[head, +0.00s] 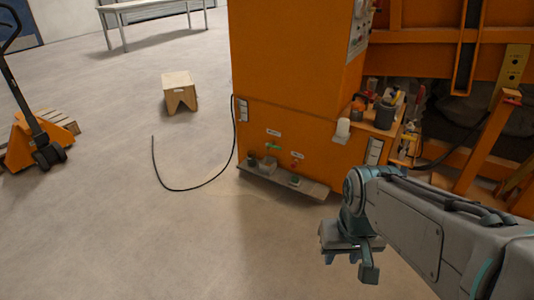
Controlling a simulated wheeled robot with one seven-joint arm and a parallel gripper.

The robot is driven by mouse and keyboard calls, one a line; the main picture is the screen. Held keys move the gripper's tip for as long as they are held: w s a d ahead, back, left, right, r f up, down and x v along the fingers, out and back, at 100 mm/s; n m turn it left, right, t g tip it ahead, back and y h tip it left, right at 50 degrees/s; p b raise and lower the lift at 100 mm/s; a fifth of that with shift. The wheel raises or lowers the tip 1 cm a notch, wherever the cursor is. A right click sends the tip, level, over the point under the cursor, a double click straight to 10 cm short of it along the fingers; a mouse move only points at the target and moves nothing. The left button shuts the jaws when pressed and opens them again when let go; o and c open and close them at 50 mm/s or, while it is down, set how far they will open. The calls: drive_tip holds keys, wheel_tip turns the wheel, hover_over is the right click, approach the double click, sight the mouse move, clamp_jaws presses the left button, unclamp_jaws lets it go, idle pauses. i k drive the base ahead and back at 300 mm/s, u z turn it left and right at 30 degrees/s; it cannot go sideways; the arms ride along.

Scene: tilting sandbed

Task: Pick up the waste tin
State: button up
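My gripper (350,266) hangs over the floor in front of the orange machine, at the lower right of the head view. Its two fingers are apart, with nothing seen between them. A low grey ledge (312,189) at the machine's foot bears small containers: a dark cup (251,160), a grey tin-like container (268,164) under a green tap, and a small green-topped item (295,181). A larger dark grey can (384,115) stands on the side shelf. I cannot tell which of these is the waste tin. My gripper is apart from all of them.
The orange machine (285,60) fills the upper middle. A black hose (190,190) loops across the floor on the left. A wooden stool (180,88) and an orange pallet truck (58,134) stand farther left. The floor before the ledge is clear.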

sight(268, 165)
drive_tip(key=u, duration=0.8)
drive_tip(key=i, duration=1.45)
drive_tip(key=z, duration=0.8)
drive_tip(key=i, duration=0.7)
drive_tip(key=z, duration=0.95)
drive_tip(key=i, duration=0.6)
